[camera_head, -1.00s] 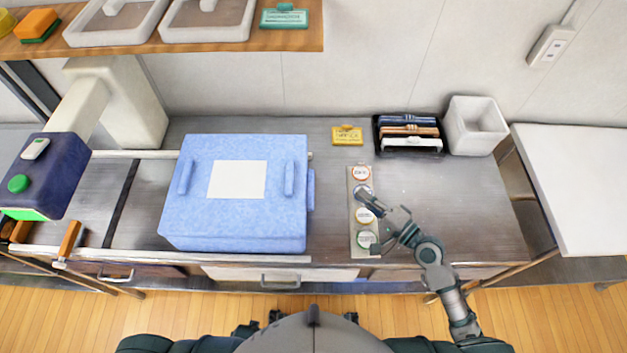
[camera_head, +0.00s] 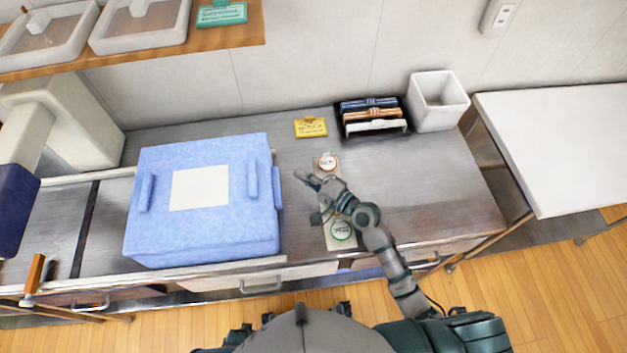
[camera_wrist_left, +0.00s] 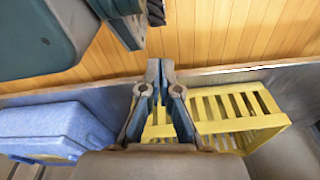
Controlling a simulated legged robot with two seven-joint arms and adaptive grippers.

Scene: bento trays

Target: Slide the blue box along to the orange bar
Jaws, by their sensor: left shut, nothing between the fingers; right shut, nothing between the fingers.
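The blue box (camera_head: 205,230), with a white label on top and side handles, sits on the grey counter between two pale rails. The orange bar (camera_head: 35,272) stands at the counter's front left, apart from the box across a gap. My right gripper (camera_head: 309,192) is shut and empty, just right of the box and apart from it, above the strip with round labels. My left gripper (camera_wrist_left: 160,72) is outside the head view; in the left wrist view it is shut and empty, with the blue box (camera_wrist_left: 55,125) to its left.
A yellow slatted crate (camera_wrist_left: 240,112) lies below and right of my left gripper. A yellow card (camera_head: 311,127), a black tray (camera_head: 345,128) and a white bin (camera_head: 438,103) stand at the back. A dark blue device (camera_head: 15,208) is at the left. Counter right of my right gripper is clear.

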